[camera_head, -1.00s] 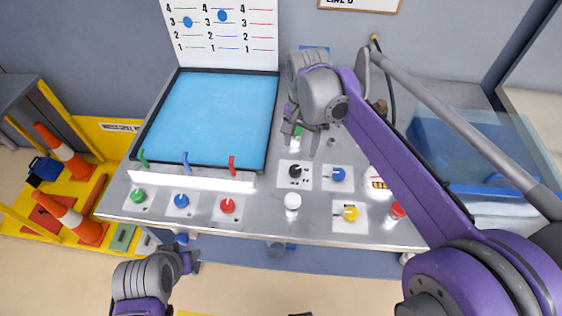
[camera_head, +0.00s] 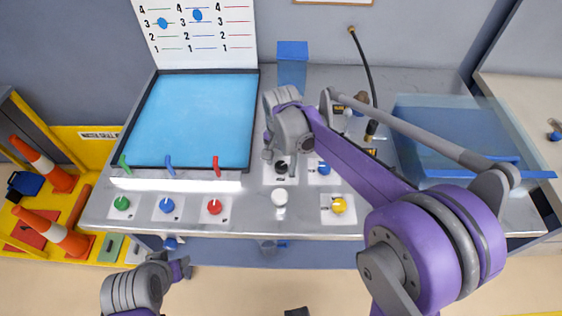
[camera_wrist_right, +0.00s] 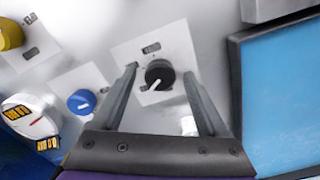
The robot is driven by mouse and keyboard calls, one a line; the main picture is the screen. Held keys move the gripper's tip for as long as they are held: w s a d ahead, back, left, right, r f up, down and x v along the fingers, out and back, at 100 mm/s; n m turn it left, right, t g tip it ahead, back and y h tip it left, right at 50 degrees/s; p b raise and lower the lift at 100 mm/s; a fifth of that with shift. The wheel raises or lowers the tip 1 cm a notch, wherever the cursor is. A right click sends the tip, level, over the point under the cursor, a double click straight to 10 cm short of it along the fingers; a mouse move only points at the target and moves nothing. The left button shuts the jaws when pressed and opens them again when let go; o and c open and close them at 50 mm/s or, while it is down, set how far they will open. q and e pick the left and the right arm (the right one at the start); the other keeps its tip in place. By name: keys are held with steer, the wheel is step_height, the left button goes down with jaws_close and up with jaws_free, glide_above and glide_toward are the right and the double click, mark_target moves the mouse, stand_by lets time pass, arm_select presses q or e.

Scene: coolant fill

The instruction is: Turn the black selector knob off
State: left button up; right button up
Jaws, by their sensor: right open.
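The black selector knob (camera_head: 282,167) sits on a white square plate on the grey panel. In the right wrist view the knob (camera_wrist_right: 159,74) is between the fingers, with its white pointer line angled toward the lower left. My right gripper (camera_wrist_right: 159,72) is open, one finger on each side of the knob, with no clear contact visible. In the head view my right gripper (camera_head: 281,155) is just behind and above the knob and partly covers its surroundings. My left gripper (camera_head: 184,268) is low, in front of the panel; its jaws are too small to read.
A blue knob (camera_head: 323,168) is right of the black one, and a yellow knob (camera_head: 339,205) is nearer the front edge. A white cylinder (camera_head: 280,198) stands in front. A blue tank (camera_head: 205,115) lies to the left, a clear-walled tank (camera_head: 455,130) to the right.

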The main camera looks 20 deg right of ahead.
jaws_close()
stand_by(0.3)
steer(key=shift+n, duration=0.3)
steer(key=n, duration=0.5)
steer(key=shift+n+b, duration=0.3)
steer(key=shift+b, duration=0.05)
steer(key=n, duration=0.5)
steer(key=shift+n, duration=0.3)
jaws_free()
